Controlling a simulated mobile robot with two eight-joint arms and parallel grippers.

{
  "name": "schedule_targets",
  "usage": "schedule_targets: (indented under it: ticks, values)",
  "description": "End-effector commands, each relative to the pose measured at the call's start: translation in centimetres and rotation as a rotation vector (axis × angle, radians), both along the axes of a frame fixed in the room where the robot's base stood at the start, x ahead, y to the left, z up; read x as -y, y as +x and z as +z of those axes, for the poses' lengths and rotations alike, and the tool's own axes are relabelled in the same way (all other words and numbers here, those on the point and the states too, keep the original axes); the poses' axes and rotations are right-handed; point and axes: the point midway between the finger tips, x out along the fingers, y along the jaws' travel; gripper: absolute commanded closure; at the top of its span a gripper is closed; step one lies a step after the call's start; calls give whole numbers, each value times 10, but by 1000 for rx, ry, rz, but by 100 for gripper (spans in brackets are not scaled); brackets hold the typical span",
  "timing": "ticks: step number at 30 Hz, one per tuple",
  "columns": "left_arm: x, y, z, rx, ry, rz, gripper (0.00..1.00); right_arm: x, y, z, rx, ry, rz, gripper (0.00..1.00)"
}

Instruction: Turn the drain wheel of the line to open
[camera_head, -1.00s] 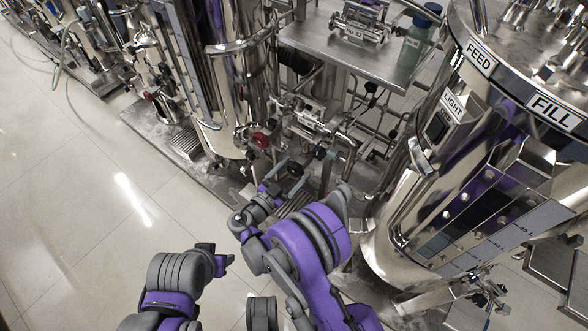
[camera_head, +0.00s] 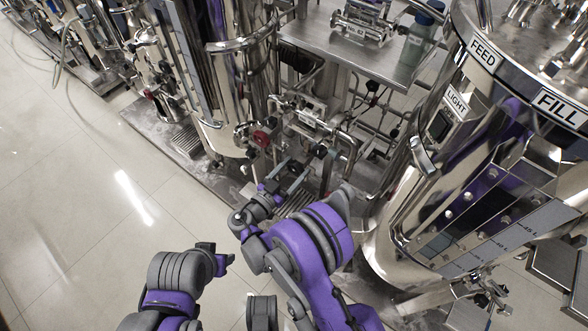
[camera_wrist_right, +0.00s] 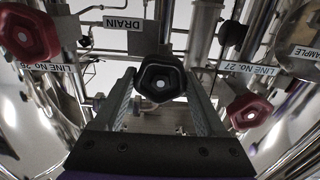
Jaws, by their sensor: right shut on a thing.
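The drain wheel is a black handwheel with a pentagon-like rim (camera_wrist_right: 160,84), below a DRAIN label (camera_wrist_right: 123,23) in the right wrist view. My right gripper (camera_wrist_right: 161,98) is shut on this wheel, with one finger on each side of its rim. In the head view my right gripper (camera_head: 282,182) reaches low into the pipework between the two steel vessels, and the wheel is small and hard to make out there. Of my left arm (camera_head: 180,275) only links show at the bottom; its gripper is not in view.
A red wheel (camera_wrist_right: 27,36) by a LINE No. 26 label is on the left, and another red wheel (camera_wrist_right: 248,111) by a LINE No. 27 label is on the right. Pipes crowd close around. A large steel vessel (camera_head: 390,235) stands right; open floor (camera_head: 80,220) lies left.

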Motion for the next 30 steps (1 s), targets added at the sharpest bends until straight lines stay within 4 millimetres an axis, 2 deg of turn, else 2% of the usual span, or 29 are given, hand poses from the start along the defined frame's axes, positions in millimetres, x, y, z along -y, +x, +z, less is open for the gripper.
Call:
schedule_targets:
  ticks: [30]
  values:
    - [0, 3, -20, -6, 0, 0, 50, -1, 3, 0, -565, -784, -1, 82]
